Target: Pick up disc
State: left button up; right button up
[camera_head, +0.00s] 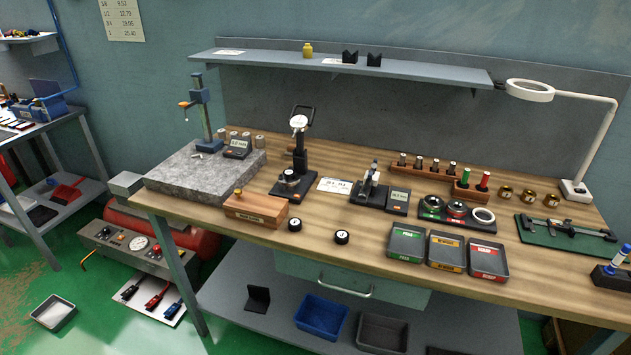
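Two small dark round pieces with pale marked tops lie near the front edge of the wooden bench (390,228). The left disc (294,225) is just right of a wooden box. The right disc (342,237) lies a little farther right, on bare wood. Another round dark part sits at the foot of the dial gauge stand (300,150). I cannot tell which one the task's disc is. Neither of my grippers shows in this view.
A granite plate (200,172) with a height gauge fills the bench's left end. Three trays with green, yellow and red labels, the green-labelled tray (406,244) leftmost, line the front. A ring holder (455,222) stands behind them. A magnifier lamp (590,150) rises at right.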

aim_at(288, 175)
jog(key=i+j+z, duration=0.1)
jog(key=j, duration=0.25)
jog(key=i+j+z, duration=0.1)
jog(key=i+j, duration=0.15)
jog(key=j, duration=0.15)
jog(key=i+j, duration=0.15)
jog(key=j, duration=0.25)
jog(key=i+j+z, duration=0.15)
jog(key=j, duration=0.25)
jog(key=i+j+z, duration=0.1)
jog(key=j, duration=0.35)
jog(key=i, duration=0.05)
